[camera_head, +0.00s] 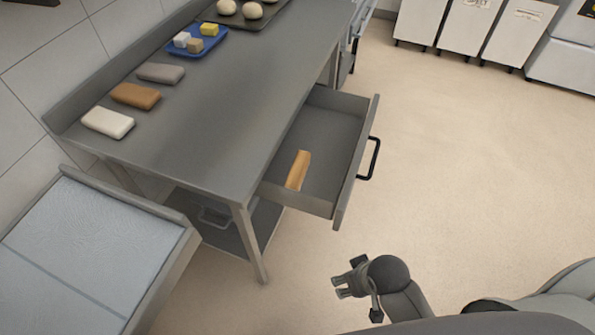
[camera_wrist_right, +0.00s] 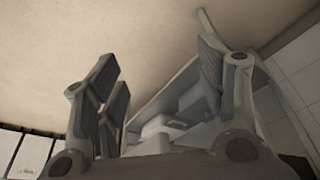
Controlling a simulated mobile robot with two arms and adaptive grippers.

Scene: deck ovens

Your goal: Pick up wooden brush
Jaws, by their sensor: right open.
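In the head view, a wooden brush (camera_head: 298,170), a light brown bar, lies inside the open drawer (camera_head: 335,160) of the steel table, close to the drawer's near end. My right gripper (camera_head: 340,283) is in front of and below the drawer, over the floor, apart from both drawer and brush. Its fingers are apart and nothing is between them. The right wrist view shows the two fingers (camera_wrist_right: 160,90) spread; I cannot make out the brush there. My left gripper is not in view.
On the steel table (camera_head: 225,120) lie white, brown and grey blocks (camera_head: 135,96), a blue tray (camera_head: 197,40) with small cubes, and a dark tray with dough balls. A black handle (camera_head: 370,158) juts from the drawer. Floor to the right is clear.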

